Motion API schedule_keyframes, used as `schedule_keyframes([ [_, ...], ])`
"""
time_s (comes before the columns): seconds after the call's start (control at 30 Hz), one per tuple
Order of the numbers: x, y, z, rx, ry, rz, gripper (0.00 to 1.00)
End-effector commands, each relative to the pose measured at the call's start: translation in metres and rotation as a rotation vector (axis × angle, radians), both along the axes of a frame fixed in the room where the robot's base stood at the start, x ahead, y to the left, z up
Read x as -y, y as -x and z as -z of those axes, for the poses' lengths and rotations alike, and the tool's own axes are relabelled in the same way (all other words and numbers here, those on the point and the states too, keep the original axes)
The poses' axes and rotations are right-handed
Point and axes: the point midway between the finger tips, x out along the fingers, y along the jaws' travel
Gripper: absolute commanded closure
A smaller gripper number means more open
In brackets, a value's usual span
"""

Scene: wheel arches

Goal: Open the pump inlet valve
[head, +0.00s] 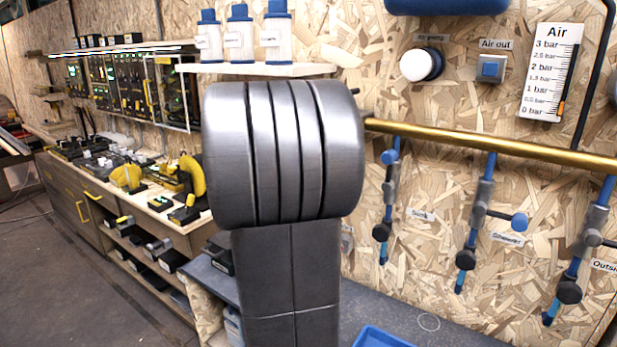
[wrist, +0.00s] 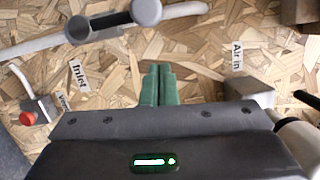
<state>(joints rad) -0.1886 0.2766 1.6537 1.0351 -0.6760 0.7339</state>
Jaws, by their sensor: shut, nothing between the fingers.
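In the wrist view, a label reading Inlet (wrist: 78,73) is on the chipboard wall. Just above it, a grey pipe fitting with a dark bar-shaped part (wrist: 104,25) and a round grey end runs along the top; this looks like the inlet valve, though its top is cut off. My gripper (wrist: 158,70) has green fingers, closed together and empty. They point at the wall, below and right of the fitting, apart from it in the picture. My gripper and the inlet fitting do not show in the head view, where my own arm blocks the middle.
In the wrist view, a red button (wrist: 27,118) is at the left and an Air in label (wrist: 237,57) at the right. In the head view, a brass pipe (head: 490,144) carries several blue-grey valves. A shelf (head: 262,70) holds blue-capped bottles; a workbench stands left.

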Motion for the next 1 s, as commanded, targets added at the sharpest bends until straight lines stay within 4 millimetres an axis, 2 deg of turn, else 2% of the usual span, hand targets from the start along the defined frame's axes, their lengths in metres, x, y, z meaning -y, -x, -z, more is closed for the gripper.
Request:
schedule_keyframes([
  [0.03, 0.002, 0.006, 0.001, 0.003, -0.001, 0.000, 1.00],
  [0.3, -0.023, 0.061, -0.001, 0.002, -0.001, -0.004, 1.00],
  [0.5, -0.032, 0.086, -0.001, 0.002, -0.001, -0.002, 1.00],
  [0.7, -0.035, 0.093, 0.000, 0.001, -0.001, 0.000, 1.00],
  [1.0, -0.034, 0.093, 0.000, 0.000, -0.001, 0.001, 1.00],
])
